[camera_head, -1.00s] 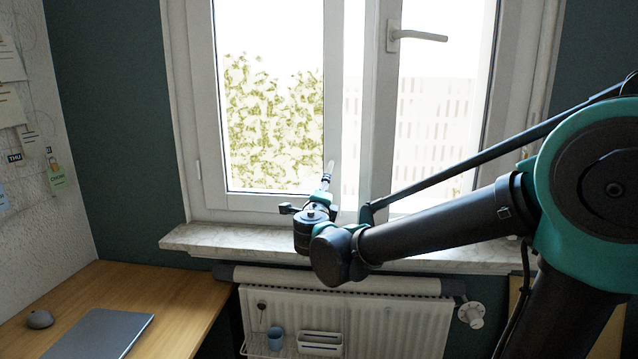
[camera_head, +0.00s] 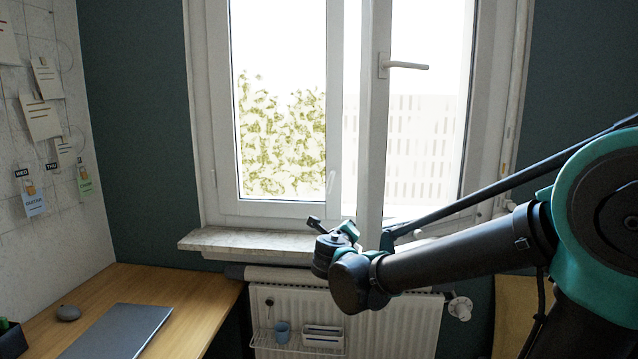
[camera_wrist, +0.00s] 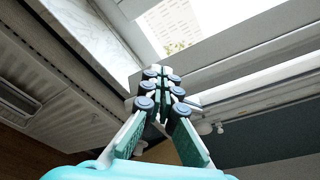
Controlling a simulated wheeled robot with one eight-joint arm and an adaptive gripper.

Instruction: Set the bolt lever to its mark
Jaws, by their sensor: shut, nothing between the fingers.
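I see no part clearly marked as a bolt lever, and no mark for it. The only lever that shows plainly is the pale window handle (camera_head: 405,67) on the window's middle frame; it lies level, its grip pointing right. The handle is not seen in that view.
The stone sill (camera_head: 250,243) runs under the window, above a radiator (camera_head: 385,325) with a valve knob (camera_head: 460,308). A wooden desk (camera_head: 200,297) with a laptop (camera_head: 118,332) stands at left.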

